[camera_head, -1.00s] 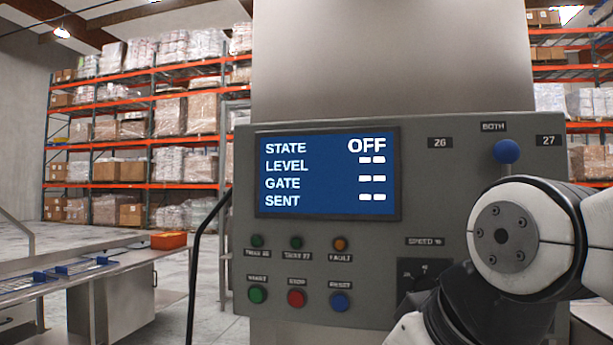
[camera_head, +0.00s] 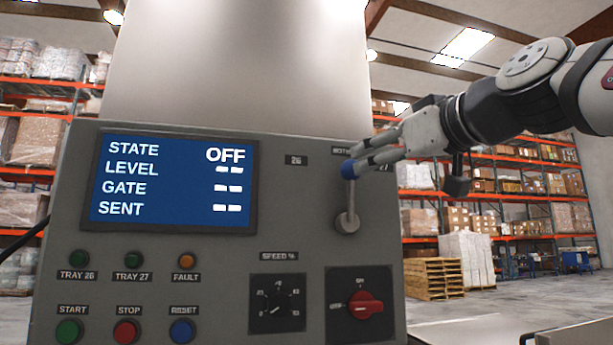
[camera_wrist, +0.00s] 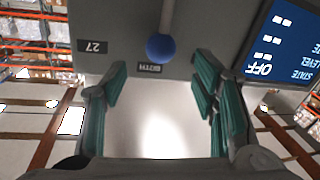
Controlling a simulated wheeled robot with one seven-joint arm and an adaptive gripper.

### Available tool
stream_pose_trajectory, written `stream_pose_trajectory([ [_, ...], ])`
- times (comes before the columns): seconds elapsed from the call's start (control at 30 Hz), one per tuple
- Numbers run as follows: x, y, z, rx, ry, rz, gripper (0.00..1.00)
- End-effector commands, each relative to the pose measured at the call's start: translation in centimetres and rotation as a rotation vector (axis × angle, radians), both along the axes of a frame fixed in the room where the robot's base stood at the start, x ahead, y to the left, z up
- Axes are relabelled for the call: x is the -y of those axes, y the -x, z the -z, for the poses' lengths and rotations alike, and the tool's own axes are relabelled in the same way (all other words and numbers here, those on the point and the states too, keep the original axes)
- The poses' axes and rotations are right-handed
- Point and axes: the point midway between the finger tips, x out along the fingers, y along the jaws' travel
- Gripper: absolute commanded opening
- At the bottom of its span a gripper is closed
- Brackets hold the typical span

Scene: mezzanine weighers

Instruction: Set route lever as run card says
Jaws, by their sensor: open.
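The route lever is a grey stem with a blue ball knob (camera_head: 348,169) on the right part of the grey control panel (camera_head: 290,210). In the head view it points up, below the partly covered BOTH label, with the 26 label to its left and 27 to its right. My gripper (camera_head: 358,160) is at the knob from the right. In the wrist view the knob (camera_wrist: 160,47) lies just beyond and between the open green-padded fingers (camera_wrist: 165,95), with no visible contact. The screen (camera_head: 170,182) reads STATE OFF, with dashes for LEVEL, GATE and SENT. No run card is in view.
Below the lever are a speed dial (camera_head: 277,304) and a red rotary switch (camera_head: 365,305). Start (camera_head: 69,331), stop (camera_head: 126,331) and reset (camera_head: 181,330) buttons sit lower left. Pallet racks (camera_head: 490,185) stand behind.

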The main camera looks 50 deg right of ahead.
Motion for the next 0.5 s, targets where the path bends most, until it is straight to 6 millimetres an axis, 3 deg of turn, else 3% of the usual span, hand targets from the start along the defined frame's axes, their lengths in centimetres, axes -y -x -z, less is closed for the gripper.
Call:
stream_pose_trajectory([
  [0.3, 2.4, -5.6, 0.1, -0.004, -0.001, -0.002, 0.54],
  [0.5, 3.3, -7.4, 0.0, -0.001, -0.001, -0.002, 0.54],
])
